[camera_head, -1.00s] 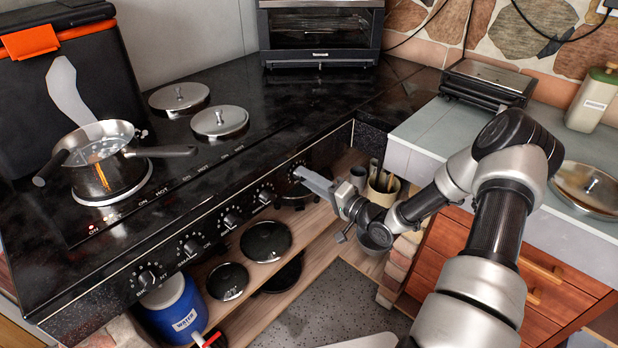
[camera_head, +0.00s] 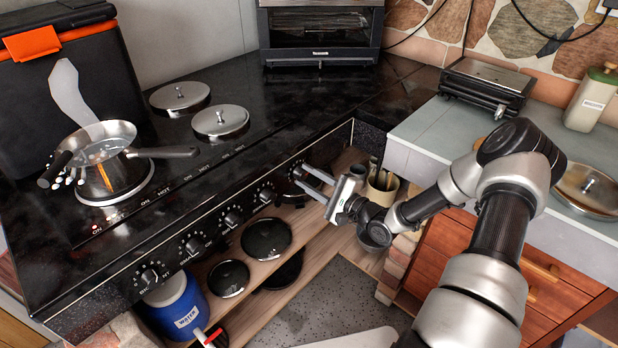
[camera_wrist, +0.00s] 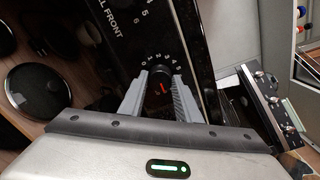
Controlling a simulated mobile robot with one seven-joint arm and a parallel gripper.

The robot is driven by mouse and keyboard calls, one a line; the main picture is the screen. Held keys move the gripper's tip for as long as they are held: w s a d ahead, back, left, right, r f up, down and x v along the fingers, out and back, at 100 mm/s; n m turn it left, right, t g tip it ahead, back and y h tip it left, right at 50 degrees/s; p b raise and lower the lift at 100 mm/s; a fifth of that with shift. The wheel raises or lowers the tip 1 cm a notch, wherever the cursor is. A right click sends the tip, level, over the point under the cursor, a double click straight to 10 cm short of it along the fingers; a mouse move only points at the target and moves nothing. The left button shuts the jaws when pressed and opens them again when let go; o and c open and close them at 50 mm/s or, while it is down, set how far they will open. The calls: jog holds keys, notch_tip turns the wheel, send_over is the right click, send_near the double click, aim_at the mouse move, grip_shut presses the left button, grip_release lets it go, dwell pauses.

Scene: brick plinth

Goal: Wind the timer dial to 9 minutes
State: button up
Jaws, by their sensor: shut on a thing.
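The timer dial (camera_wrist: 158,80) is a small round black knob with a red mark on the stove's black front panel. My gripper (camera_head: 305,173) is at the right end of the knob row. In the wrist view my gripper (camera_wrist: 158,90) has one grey finger on each side of the dial and is shut on it. The fingers hide the dial's sides, and in the head view they hide most of it.
A steel pot (camera_head: 110,165) stands on a stove burner at left, with small white blobs at its left side. Several other knobs (camera_head: 194,245) line the panel. A lower shelf holds black lids (camera_head: 266,238) and a blue water jug (camera_head: 178,305). A grey counter (camera_head: 430,130) stands at right.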

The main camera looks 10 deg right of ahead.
jog(key=shift+m, duration=0.6)
jog(key=o, duration=1.1)
jog(key=shift+c, duration=0.2)
jog(key=p+v, duration=0.1)
jog(key=v, duration=1.6)
jog(key=shift+s+p, duration=0.2)
jog(key=shift+p, duration=0.15)
jog(key=shift+d, duration=0.1)
